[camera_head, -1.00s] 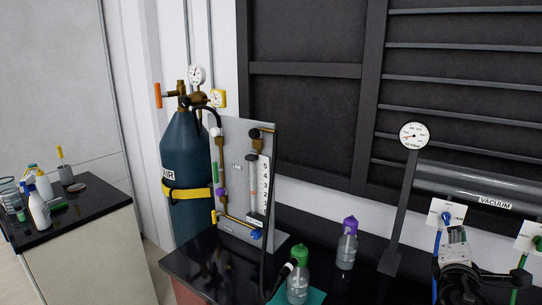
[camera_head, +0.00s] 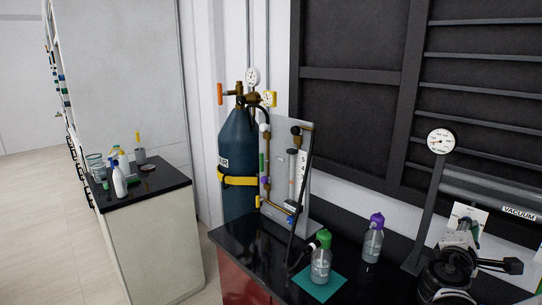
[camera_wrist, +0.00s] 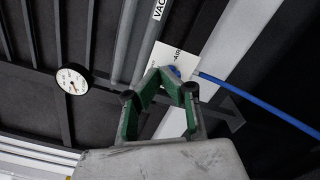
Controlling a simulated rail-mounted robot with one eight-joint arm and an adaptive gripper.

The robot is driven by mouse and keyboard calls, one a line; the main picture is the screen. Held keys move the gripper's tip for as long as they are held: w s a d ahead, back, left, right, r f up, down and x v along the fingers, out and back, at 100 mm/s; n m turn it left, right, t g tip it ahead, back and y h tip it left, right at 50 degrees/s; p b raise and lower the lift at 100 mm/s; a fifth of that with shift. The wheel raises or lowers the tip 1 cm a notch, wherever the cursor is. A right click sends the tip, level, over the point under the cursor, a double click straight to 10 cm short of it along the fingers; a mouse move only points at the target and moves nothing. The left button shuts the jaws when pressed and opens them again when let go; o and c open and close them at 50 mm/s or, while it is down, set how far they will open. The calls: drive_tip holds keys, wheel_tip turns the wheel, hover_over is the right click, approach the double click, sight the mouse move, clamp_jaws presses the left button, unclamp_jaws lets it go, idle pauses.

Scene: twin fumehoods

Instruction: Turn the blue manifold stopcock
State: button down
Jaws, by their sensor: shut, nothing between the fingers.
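A blue hose (camera_wrist: 255,102) runs off to the right from there. My gripper (camera_wrist: 162,74) has green finger pads and points at the plate. Its fingertips overlap the stopcock, which is mostly hidden, and I cannot tell whether they touch it. In the head view my gripper (camera_head: 470,233) is in front of the white plate (camera_head: 466,213), below the vacuum pipe (camera_head: 490,198). It is shut with nothing held.
A round gauge (camera_head: 440,141) on a post stands left of the plate. Bottles with green (camera_head: 321,262) and purple (camera_head: 374,240) caps stand on the black bench. A blue gas cylinder (camera_head: 238,150) and a grey flowmeter panel (camera_head: 285,150) are farther left.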

drive_tip(key=b+x, duration=0.1)
drive_tip(key=x, duration=0.3)
drive_tip(key=shift+w+d, duration=0.2)
drive_tip(key=shift+w+a+f+b, duration=0.25)
drive_tip(key=shift+f+b, duration=0.25)
drive_tip(key=shift+b, duration=0.05)
idle(1.0)
drive_tip(key=shift+s+d+f+b, duration=0.15)
drive_tip(key=shift+f+b, duration=0.2)
drive_tip(key=shift+b, duration=0.4)
drive_tip(key=shift+s+d+f+b, duration=0.15)
drive_tip(key=shift+f+b, duration=0.2)
drive_tip(key=shift+b, duration=0.35)
idle(0.3)
drive_tip(key=shift+s, duration=0.1)
idle(0.4)
drive_tip(key=shift+s+d+r, duration=0.1)
drive_tip(key=shift+s+d, duration=0.05)
drive_tip(key=shift+s, duration=0.1)
drive_tip(key=v, duration=0.6)
drive_tip(key=shift+p, duration=0.3)
